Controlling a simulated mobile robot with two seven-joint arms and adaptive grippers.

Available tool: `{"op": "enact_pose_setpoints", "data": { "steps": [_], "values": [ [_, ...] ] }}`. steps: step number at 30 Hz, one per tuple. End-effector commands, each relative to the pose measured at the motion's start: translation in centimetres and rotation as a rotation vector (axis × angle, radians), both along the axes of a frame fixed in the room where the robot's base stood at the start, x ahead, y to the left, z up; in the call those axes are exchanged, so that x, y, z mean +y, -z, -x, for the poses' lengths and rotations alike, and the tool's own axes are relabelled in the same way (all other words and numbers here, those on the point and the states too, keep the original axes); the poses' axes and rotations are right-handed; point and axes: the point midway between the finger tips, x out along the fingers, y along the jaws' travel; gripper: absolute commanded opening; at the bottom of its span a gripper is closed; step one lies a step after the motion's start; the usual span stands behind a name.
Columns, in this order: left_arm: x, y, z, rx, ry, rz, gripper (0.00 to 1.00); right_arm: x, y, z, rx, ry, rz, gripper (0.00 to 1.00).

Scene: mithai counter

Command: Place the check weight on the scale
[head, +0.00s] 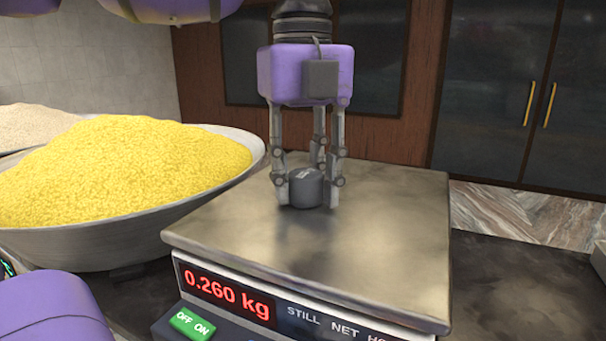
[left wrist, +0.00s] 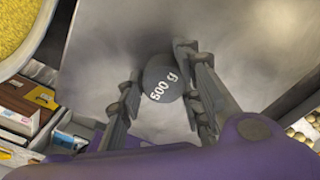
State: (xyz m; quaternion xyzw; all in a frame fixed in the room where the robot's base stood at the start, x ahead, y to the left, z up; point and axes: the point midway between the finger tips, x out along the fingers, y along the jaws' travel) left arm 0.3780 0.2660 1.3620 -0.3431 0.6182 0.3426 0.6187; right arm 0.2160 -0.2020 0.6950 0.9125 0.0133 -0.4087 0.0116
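The check weight (head: 306,188) is a small dark grey cylinder, marked "500 g" in the left wrist view (left wrist: 160,78). It stands upright on the metal pan of the scale (head: 390,245), left of the pan's middle and towards the back. My left gripper (head: 308,192) points straight down over the pan, with its fingers close around the weight's sides; they appear to touch it. In the left wrist view the fingers (left wrist: 160,85) flank the weight. The scale's red display reads 0.260 kg. My right gripper is not in view.
A wide metal bowl heaped with yellow grains (head: 120,175) stands close to the left of the scale, with a paler heap (head: 35,125) behind it. Dark cabinets (head: 530,90) stand at the back. The rest of the pan is bare.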

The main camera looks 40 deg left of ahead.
Motion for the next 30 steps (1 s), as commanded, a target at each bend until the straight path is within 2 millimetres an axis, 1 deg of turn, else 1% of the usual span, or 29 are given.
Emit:
{"op": "enact_pose_setpoints", "data": {
  "steps": [1,2,3,11,14,17,20,24,30],
  "values": [
    [0.0,0.0,0.0,0.0,0.0,0.0,0.43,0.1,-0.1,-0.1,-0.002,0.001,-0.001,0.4],
    [0.0,0.0,0.0,0.0,0.0,0.0,0.47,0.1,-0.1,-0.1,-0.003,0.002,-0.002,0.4],
    [0.0,0.0,0.0,0.0,0.0,0.0,0.48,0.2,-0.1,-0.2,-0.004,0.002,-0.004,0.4],
    [0.0,-0.1,0.0,-0.001,0.0,-0.001,0.48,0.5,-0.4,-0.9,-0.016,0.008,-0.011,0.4],
    [0.0,-0.7,0.0,-0.001,-0.001,0.0,0.48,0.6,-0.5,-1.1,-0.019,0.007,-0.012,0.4],
    [0.0,-1.9,-0.2,-0.003,-0.001,-0.001,0.48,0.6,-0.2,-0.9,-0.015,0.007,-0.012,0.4],
    [0.0,-3.9,-0.2,-0.002,-0.001,0.0,0.48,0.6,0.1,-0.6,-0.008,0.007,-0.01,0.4],
    [0.0,-7.0,-0.2,-0.001,-0.003,0.0,0.48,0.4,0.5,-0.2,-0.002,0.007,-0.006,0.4],
    [0.0,-10.6,-0.1,-0.001,-0.003,-0.001,0.48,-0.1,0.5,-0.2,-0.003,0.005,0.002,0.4]
  ]
}}
